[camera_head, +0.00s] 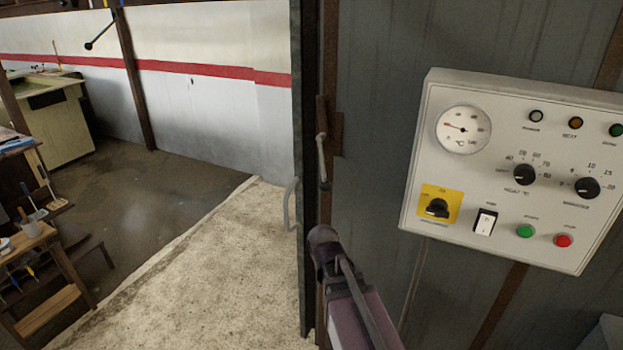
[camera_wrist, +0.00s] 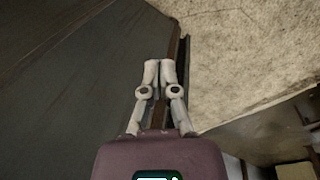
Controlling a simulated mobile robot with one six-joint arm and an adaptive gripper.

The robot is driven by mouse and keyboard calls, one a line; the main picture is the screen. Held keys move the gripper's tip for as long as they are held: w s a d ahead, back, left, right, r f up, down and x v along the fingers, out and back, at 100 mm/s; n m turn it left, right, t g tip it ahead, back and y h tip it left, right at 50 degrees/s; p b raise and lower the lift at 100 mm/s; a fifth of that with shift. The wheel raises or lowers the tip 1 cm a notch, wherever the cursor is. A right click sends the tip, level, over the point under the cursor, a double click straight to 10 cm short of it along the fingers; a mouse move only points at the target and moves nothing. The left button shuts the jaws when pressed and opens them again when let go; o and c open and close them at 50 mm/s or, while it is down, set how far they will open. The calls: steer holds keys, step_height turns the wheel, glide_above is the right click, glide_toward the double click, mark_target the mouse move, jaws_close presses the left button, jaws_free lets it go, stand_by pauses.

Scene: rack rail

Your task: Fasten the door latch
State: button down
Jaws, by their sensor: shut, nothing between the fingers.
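The door (camera_head: 302,120) shows in the head view as a narrow dark grey panel, nearly edge-on, with a pale curved handle (camera_head: 291,204) on its left side. Just right of it, a small metal latch lever (camera_head: 321,158) hangs on a rusty brown plate on the wall. Whether the latch engages the door cannot be told. My arm reaches up from the bottom in the head view, below the latch; the fingertips cannot be made out there. In the wrist view my gripper (camera_wrist: 160,66) is shut and empty, in front of a dark vertical edge.
A white control box (camera_head: 500,205) with a dial, knobs and buttons sticks out from the grey metal wall (camera_head: 380,100) at right. At left is open floor (camera_head: 170,190), with a wooden stand (camera_head: 50,270) and a pale green cabinet (camera_head: 50,130).

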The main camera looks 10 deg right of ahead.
steer(key=w+a+r+t+h+p, duration=0.2)
steer(key=w+a+r+h+p, duration=0.3)
steer(key=w+r, duration=0.7)
steer(key=w+a+r+t+h+p, duration=0.2)
steer(key=w+a+r+h+p, duration=0.2)
steer(key=w+a+r+h, duration=0.3)
steer(key=w+a+r, duration=0.1)
steer(key=w+r, duration=0.3)
steer(key=shift+w+a+r+m+t+p, duration=0.2)
steer(key=shift+w+r+m+t+p, duration=0.1)
steer(key=shift+w+r+p, duration=0.1)
steer(key=shift+d, duration=0.1)
steer(key=s+b+x, duration=0.1)
steer(key=b+x, duration=0.1)
steer(key=x, duration=0.4)
steer(key=s+f+b+x, duration=0.1)
steer(key=b+x, duration=0.1)
steer(key=x, duration=0.4)
steer(key=shift+s+d, duration=0.2)
steer(key=shift+d, duration=0.45)
steer(key=shift+f+b, duration=0.1)
steer(key=shift+b, duration=0.25)
